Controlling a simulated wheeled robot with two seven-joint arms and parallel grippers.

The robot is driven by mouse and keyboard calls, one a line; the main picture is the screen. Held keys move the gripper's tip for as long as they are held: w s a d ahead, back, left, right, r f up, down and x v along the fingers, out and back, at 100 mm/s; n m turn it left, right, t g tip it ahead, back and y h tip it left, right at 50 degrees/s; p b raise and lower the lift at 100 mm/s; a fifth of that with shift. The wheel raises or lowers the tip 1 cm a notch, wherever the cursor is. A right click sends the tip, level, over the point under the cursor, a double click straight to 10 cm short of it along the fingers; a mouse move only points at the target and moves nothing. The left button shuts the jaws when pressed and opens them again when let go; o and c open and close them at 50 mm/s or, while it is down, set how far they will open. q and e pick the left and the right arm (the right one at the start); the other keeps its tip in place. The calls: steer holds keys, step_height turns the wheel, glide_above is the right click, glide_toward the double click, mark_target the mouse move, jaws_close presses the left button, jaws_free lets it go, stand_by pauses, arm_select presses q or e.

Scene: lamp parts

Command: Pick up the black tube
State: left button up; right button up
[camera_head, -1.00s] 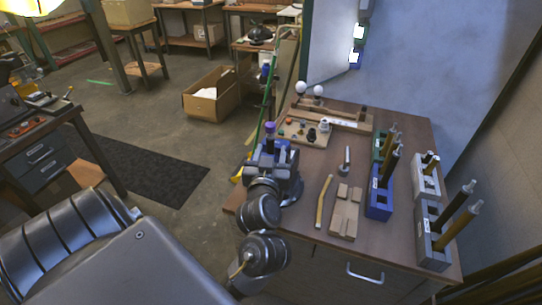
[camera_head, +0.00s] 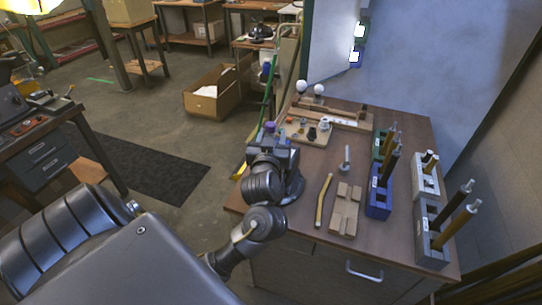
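A black tube (camera_head: 390,164) stands upright in the blue holder (camera_head: 379,199) on the right half of the workbench. My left gripper (camera_head: 274,140) is over the bench's left edge, beside the small parts board and well apart from the tubes. Its fingers are too small and covered to tell whether they are open. My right gripper is out of view.
A tan rod (camera_head: 324,200), a slotted wooden block (camera_head: 346,211) and a small upright grey piece (camera_head: 346,160) lie between my gripper and the holders. A green holder (camera_head: 380,145) and a white holder (camera_head: 425,182) stand nearby. White bulbs (camera_head: 301,87) are at the back.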

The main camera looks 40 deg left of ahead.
arm_select(q)
jaws_close()
steer(key=shift+r, duration=0.1)
steer(key=shift+r, duration=0.65)
step_height(320, 180, up, 16)
steer(key=p, duration=0.6)
steer(key=shift+r, duration=0.25)
steer(key=shift+s+a, duration=0.1)
